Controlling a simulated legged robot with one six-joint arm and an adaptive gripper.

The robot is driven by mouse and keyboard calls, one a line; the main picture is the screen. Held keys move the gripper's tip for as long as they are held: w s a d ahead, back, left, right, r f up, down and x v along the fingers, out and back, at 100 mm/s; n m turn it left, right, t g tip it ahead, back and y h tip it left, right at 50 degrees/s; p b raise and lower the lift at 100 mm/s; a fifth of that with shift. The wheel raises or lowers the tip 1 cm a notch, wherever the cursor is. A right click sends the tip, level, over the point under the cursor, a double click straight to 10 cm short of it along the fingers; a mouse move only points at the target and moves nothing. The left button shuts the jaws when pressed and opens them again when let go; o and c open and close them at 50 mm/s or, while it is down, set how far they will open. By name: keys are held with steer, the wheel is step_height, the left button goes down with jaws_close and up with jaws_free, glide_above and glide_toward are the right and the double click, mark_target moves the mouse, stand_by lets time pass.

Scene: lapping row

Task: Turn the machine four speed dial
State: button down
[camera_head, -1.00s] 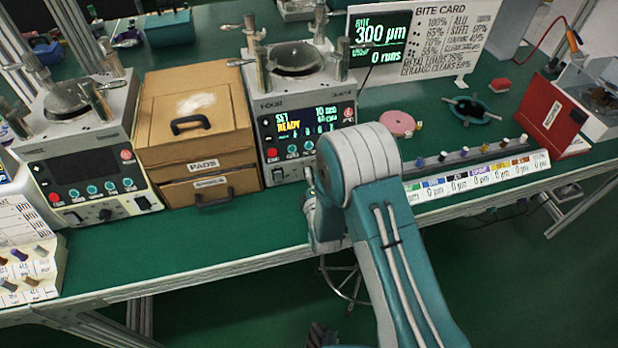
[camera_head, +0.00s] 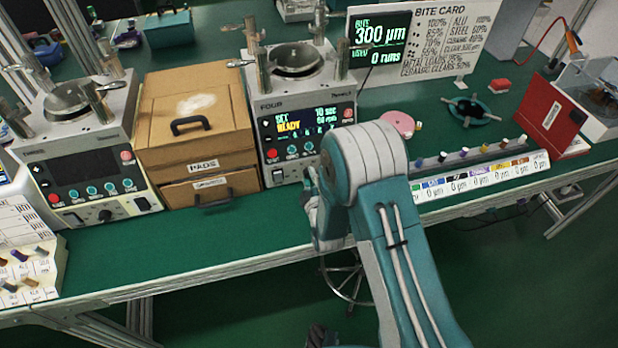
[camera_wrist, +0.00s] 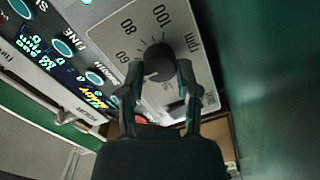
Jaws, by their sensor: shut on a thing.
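The machine marked FOUR (camera_head: 262,115) stands on the green bench, lid bowl on top. Its lit display (camera_head: 305,125) reads SET, 10 sec, an rpm value too blurred to be sure of, and READY. The dark round speed dial (camera_wrist: 158,64) shows in the wrist view, with 60, 80, 100 and rpm printed around it. My gripper (camera_wrist: 159,72) is shut on the dial, one finger on each side. A small light mark sits on the dial's upper left edge. In the head view my arm hides the dial and most of the fingers.
A cardboard drawer unit (camera_head: 190,115) stands close on the machine's left, with another machine (camera_head: 85,150) beyond it. On the right are a pink disc (camera_head: 397,124), a row of pegs over a labelled strip (camera_head: 482,178) and a red panel (camera_head: 550,115). The front bench strip is clear.

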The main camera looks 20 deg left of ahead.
steer(key=shift+d+f, duration=0.2)
steer(key=shift+f, duration=0.1)
steer(key=c, duration=0.5)
jaws_free()
steer(key=shift+o, duration=0.8)
steer(key=shift+r, duration=0.1)
steer(key=shift+a, duration=0.1)
steer(key=v, duration=1.2)
